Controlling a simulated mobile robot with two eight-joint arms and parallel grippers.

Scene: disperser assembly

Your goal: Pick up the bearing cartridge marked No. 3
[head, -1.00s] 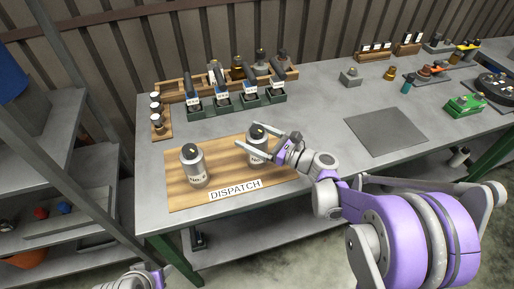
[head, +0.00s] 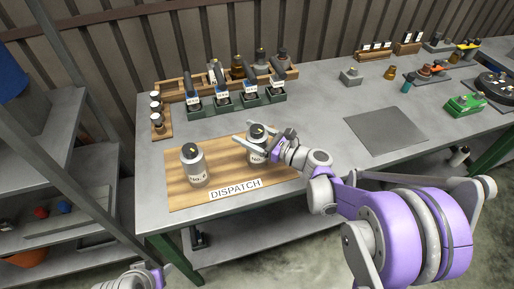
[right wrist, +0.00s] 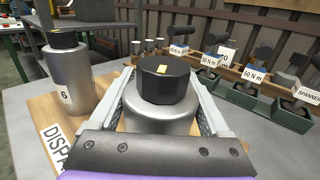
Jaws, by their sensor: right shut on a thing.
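Two silver cylinders with black caps stand upright on the wooden dispatch board (head: 222,160). The right cylinder (head: 257,155) has a label starting "No."; its number is not readable. My right gripper (head: 254,144) is shut on this cylinder, one finger on each side just below the cap, as the right wrist view also shows for the held cylinder (right wrist: 160,116). The left cylinder (head: 194,167) stands free, and its label in the right wrist view (right wrist: 66,82) seems to show a 6. No number 3 is legible. My left gripper (head: 140,279) is only partly visible at the bottom edge.
A green rack (head: 236,105) with labelled tools stands behind the board, before a wooden rack (head: 170,88). A small wooden holder (head: 161,124) is at the left. A grey mat (head: 386,131) lies to the right. A green item (head: 464,105) lies farther right.

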